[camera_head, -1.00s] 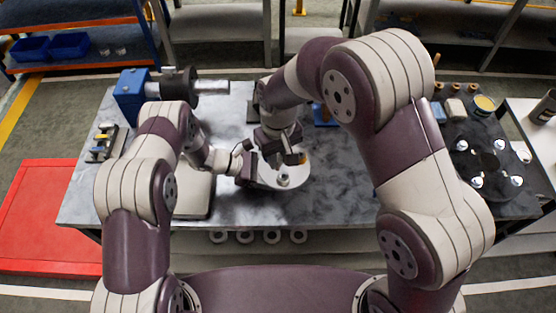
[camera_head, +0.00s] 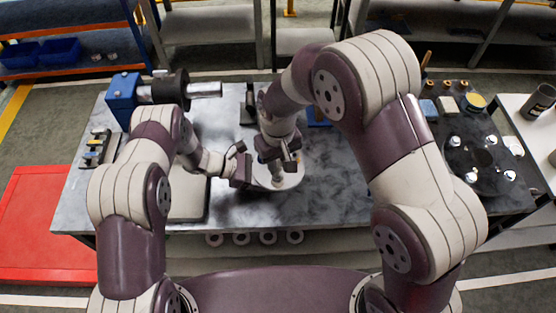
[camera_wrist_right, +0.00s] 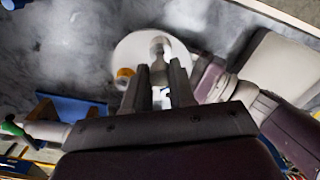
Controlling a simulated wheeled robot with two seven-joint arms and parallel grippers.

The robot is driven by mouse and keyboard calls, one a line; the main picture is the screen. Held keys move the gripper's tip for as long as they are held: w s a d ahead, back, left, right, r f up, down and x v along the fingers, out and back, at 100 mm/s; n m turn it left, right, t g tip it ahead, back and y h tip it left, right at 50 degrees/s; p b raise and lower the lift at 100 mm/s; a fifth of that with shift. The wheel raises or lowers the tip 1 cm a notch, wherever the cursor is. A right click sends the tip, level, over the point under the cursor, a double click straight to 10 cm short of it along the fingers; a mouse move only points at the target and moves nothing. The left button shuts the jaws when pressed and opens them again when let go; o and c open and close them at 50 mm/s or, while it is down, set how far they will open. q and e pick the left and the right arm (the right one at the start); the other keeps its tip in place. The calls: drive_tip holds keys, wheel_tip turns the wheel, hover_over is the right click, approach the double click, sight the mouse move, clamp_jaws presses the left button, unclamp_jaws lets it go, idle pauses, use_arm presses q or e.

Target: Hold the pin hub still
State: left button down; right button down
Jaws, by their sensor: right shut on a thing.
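The pin hub (camera_head: 277,174) looks like a silver upright piece on a pale round plate (camera_head: 292,181) on the bench. My right gripper (camera_head: 278,156) comes down from above onto it. In the right wrist view the silver hub (camera_wrist_right: 160,48) stands between and beyond the two dark fingers of my right gripper (camera_wrist_right: 157,88), which is shut on it. An orange ring-like piece (camera_wrist_right: 124,74) shows beside the left finger. My left gripper (camera_head: 240,166) is at the plate's left side; whether it is open or touching is unclear.
A blue machine with a shaft (camera_head: 172,89) stands at the bench's back left. A pale flat block (camera_head: 188,196) lies left of the plate. The bench top (camera_head: 335,190) right of the plate is clear.

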sight(278, 164)
drive_tip(key=shift+f, duration=1.55)
idle(0.5)
drive_tip(key=c, duration=0.9)
unclamp_jaws()
drive_tip(key=shift+o, duration=0.2)
wheel_tip(278, 164, up, 12)
use_arm(q)
drive_tip(key=shift+c, duration=0.8)
unclamp_jaws()
